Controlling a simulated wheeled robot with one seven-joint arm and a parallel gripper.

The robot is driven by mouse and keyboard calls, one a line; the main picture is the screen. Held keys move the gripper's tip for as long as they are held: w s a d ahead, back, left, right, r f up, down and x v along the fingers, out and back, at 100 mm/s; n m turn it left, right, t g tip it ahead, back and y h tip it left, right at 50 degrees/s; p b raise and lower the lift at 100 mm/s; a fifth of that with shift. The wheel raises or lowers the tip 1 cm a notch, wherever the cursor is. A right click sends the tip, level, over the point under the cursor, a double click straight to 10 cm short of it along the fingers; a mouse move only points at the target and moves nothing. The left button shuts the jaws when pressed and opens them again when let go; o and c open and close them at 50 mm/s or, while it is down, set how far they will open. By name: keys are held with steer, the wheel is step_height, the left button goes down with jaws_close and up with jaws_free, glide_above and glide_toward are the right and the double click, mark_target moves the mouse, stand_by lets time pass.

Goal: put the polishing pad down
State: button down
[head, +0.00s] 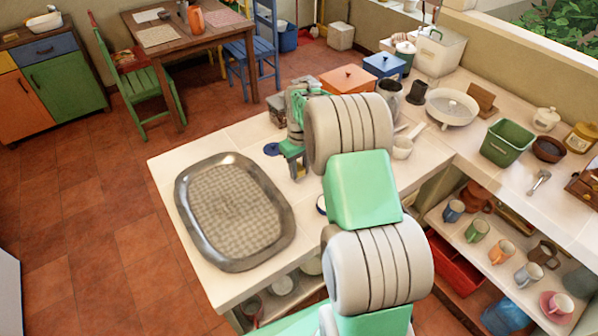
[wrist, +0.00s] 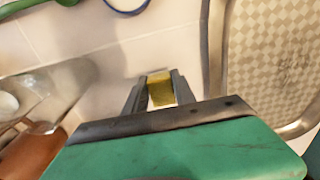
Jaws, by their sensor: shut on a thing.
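My gripper (wrist: 160,90) is shut on the polishing pad (wrist: 161,90), a small yellow block between the two dark fingers in the wrist view. In the head view my gripper (head: 296,168) is over the white tiled counter, to the right of the tray. The pad cannot be made out there. I cannot tell whether the pad touches the counter.
A large metal-rimmed tray (head: 280,222) with a checked inside lies on the left of the counter (head: 165,165). A blue round item (head: 271,149) lies behind my gripper. Orange (head: 347,79) and blue (head: 384,65) boxes stand farther back. Bare tiles surround the pad.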

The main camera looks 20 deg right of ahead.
mark_target(299, 169)
steer(key=shift+a+f, duration=0.1)
steer(key=shift+f, duration=1.3)
steer(key=c, duration=1)
jaws_free()
steer(key=shift+c, duration=0.2)
step_height(299, 169, up, 12)
steer(key=shift+f+b, duration=0.2)
steer(key=shift+b, duration=1.05)
steer(key=s+a+r+m+t, duration=0.1)
steer(key=s+a+r+t, duration=0.1)
steer(key=s+a+r, duration=0.4)
steer(key=s+a+r+t, duration=0.1)
steer(key=s+a+r, duration=0.25)
steer(key=s, duration=0.35)
steer(key=s+a+f+m+t, duration=0.1)
steer(key=s+a+f, duration=0.1)
steer(key=s, duration=0.6)
steer(key=shift+s+a+t, duration=0.2)
steer(key=shift+t, duration=0.1)
steer(key=shift+f, duration=0.1)
